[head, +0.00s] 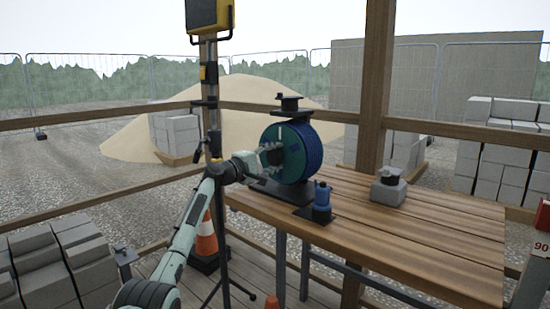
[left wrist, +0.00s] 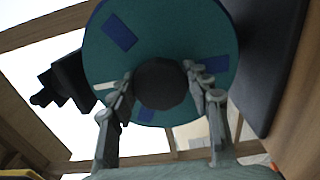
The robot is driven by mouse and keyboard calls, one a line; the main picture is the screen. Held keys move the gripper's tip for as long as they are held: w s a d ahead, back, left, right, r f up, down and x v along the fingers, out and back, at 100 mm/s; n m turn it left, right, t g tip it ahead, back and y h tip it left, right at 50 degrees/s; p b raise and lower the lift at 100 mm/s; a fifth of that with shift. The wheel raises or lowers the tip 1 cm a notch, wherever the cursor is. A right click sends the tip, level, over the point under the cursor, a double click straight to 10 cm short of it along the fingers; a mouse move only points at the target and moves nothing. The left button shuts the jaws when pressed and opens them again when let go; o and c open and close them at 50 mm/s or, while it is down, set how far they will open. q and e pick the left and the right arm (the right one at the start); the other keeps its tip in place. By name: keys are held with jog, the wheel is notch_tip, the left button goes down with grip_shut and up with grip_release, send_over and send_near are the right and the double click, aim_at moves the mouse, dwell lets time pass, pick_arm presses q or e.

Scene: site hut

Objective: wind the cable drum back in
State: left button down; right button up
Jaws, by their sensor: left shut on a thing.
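The cable drum (head: 312,150) stands upright on a dark base (head: 283,192) at the back left of the wooden table. It has a teal side face and a blue rim, with a black fitting (head: 290,104) on top. My left gripper (head: 268,154) is at the drum's teal face. In the left wrist view, its fingers (left wrist: 160,92) are shut on a dark round knob (left wrist: 160,82) at the middle of the face (left wrist: 190,30), which carries blue patches and a white mark. The knob's far side is hidden. My right gripper is not in view.
On the wooden table (head: 430,225) are a blue bottle-like item (head: 322,196) on a dark plate and a grey block-shaped item (head: 388,187). A yellow-topped stand (head: 208,75) rises left of the drum, near an orange-white cone (head: 206,238). The table's right part is clear.

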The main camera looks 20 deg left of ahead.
pick_arm(q)
jog(key=shift+r, duration=0.15)
jog(key=c, duration=0.7)
grip_release()
jog(key=shift+d, duration=0.1)
jog(key=shift+s+a+f, duration=0.2)
jog(key=shift+s, duration=0.1)
jog(key=v, duration=1.1)
jog(key=shift+s+r, duration=0.1)
jog(key=shift+s, duration=0.05)
